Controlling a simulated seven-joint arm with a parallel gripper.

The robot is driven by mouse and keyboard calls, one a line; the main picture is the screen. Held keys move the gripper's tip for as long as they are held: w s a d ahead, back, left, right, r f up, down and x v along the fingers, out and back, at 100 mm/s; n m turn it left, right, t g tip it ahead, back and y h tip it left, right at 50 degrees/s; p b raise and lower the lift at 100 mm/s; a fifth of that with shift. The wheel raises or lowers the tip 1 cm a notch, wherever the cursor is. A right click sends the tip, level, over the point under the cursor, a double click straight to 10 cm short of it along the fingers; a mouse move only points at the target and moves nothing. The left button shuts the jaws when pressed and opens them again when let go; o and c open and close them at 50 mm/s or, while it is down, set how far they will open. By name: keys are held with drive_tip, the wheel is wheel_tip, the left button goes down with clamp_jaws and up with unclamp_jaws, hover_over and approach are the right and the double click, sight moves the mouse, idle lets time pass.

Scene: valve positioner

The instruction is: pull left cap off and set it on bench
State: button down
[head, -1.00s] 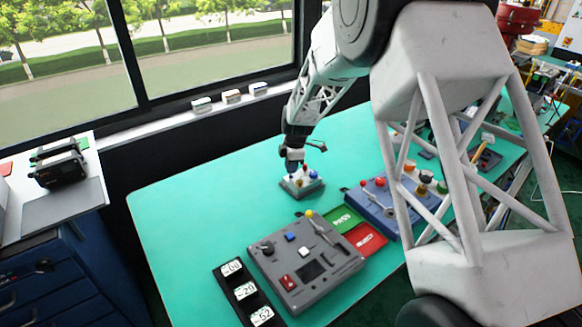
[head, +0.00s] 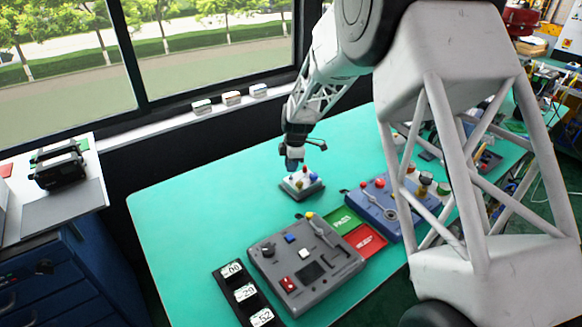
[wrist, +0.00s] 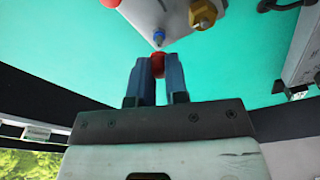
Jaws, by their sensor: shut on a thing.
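The valve positioner (head: 304,191) is a small pale block on a dark base, standing on the green bench (head: 200,215) beneath my gripper (head: 292,166). In the wrist view my gripper (wrist: 156,75) has its two blue fingers shut on a red cap (wrist: 158,65). The positioner's pale face (wrist: 150,12) is just beyond the fingertips. A small blue fitting (wrist: 158,38) on it shows right in front of the held cap, with a narrow gap between them. A second red cap (wrist: 110,3) and a yellow fitting (wrist: 203,15) are on the positioner.
A grey control panel (head: 305,262) stands in front, with green (head: 343,219) and red (head: 367,240) trays beside it. A blue panel (head: 400,205) is to the right. A black strip of number displays (head: 245,292) lies at front left. The bench left of the positioner is clear.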

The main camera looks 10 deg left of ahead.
drive_tip(key=shift+r, duration=1.4)
drive_tip(key=s+d+m, duration=0.4)
drive_tip(key=s+d, duration=0.5)
drive_tip(key=s, duration=0.1)
drive_tip(key=shift+f+m+t, duration=0.25)
drive_tip(key=shift+m+t, duration=0.05)
drive_tip(key=shift+m, duration=0.1)
hover_over(311, 210)
drive_tip(key=shift+d+f, duration=0.2)
drive_tip(key=shift+f, duration=2.9)
drive_tip(key=shift+f, duration=1.9)
